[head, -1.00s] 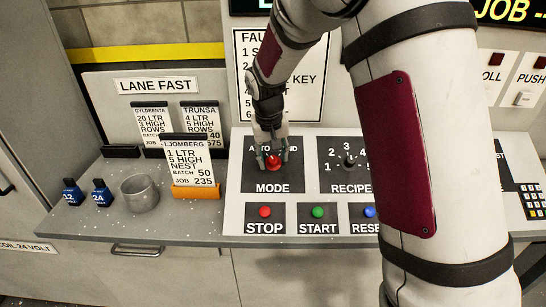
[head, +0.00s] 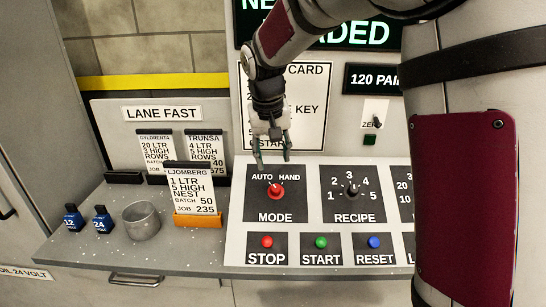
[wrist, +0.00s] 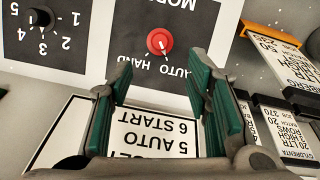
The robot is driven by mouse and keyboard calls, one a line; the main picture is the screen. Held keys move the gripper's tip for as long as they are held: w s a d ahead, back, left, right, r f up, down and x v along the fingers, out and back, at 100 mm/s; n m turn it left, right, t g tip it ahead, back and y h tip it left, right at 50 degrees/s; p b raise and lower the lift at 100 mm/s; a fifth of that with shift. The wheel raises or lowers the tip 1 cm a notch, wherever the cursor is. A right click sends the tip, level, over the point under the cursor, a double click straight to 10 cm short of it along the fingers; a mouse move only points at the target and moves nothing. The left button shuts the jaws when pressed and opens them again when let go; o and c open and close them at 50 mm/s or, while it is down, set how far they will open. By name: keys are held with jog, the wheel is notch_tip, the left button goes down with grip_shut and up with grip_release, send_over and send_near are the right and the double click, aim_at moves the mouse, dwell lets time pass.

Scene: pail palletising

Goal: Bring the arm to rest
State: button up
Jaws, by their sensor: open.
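My gripper (head: 273,161) is open and empty, fingers pointing down, above and apart from the red MODE knob (head: 275,190). In the wrist view the green-padded fingers (wrist: 160,64) stand wide apart with nothing between them, and the knob (wrist: 160,41) shows beyond their tips. The knob's white mark seems to lean toward AUTO. My arm reaches down from the top of the head view, and its pale, red-panelled link hides the panel's right part.
The sloped panel carries the RECIPE knob (head: 351,189) and STOP (head: 267,241), START (head: 320,241) and RESET (head: 374,241) buttons.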

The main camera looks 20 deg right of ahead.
jog(key=s+d+r+t, duration=0.1)
jog(key=s+r, duration=0.3)
jog(key=s, duration=0.4)
jog(key=s+d+r, duration=0.1)
jog(key=s+r, duration=0.3)
jog(key=s, duration=0.4)
jog(key=s+f+n+t+y, duration=0.1)
jog(key=s+f, duration=0.1)
jog(key=s, duration=1.2)
jog(key=shift+s+f+t, duration=0.3)
jog(key=shift+f, duration=0.05)
jog(key=shift+a, duration=0.1)
